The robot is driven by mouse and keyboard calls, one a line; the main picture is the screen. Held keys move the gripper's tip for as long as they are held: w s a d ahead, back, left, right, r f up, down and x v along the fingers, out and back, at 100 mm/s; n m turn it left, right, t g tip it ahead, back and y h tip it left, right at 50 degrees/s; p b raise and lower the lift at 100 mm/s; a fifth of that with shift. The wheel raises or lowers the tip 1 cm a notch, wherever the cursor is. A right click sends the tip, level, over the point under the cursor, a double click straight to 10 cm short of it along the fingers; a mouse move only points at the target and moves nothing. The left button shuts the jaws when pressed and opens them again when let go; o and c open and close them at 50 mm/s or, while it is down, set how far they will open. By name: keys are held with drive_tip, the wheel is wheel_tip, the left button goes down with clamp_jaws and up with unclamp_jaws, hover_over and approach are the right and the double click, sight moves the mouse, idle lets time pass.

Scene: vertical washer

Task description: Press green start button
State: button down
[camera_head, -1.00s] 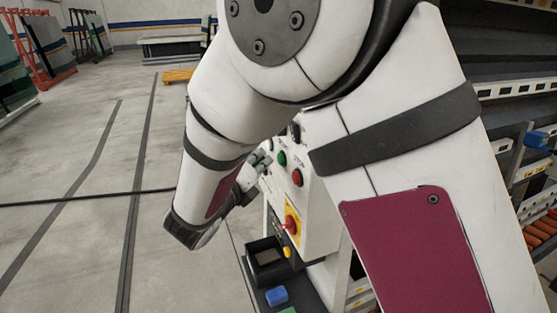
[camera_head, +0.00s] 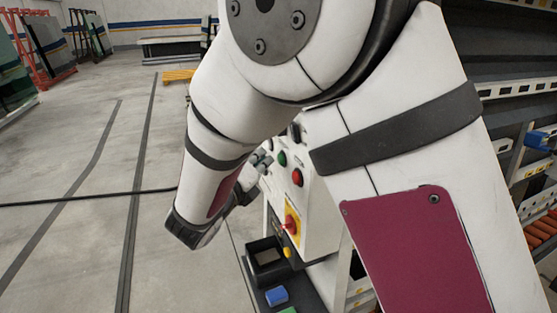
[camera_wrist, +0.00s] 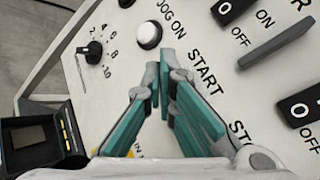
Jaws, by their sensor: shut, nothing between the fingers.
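The green start button (camera_head: 282,158) shows in the head view on the white control panel, just right of my gripper (camera_head: 263,160). In the wrist view my gripper (camera_wrist: 163,62) has its teal-padded fingers together and empty, pointing at the panel beside the START label (camera_wrist: 205,73). The green button does not show in the wrist view; the fingers cover the area beside that label. I cannot tell whether the fingertips touch the panel.
A red button (camera_head: 297,177) sits below the green one, with a red rotary switch on yellow (camera_head: 291,224) lower down. The wrist view shows a white button (camera_wrist: 148,35), a black dial (camera_wrist: 92,51) and black switches (camera_wrist: 277,43). A black box (camera_head: 266,262) stands below the panel.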

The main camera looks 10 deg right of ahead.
drive_tip(key=shift+d, duration=0.3)
drive_tip(key=shift+w+d, duration=0.2)
drive_tip(key=shift+d, duration=0.35)
idle(0.7)
idle(0.4)
drive_tip(key=shift+s+a, duration=0.25)
drive_tip(key=shift+a, duration=0.7)
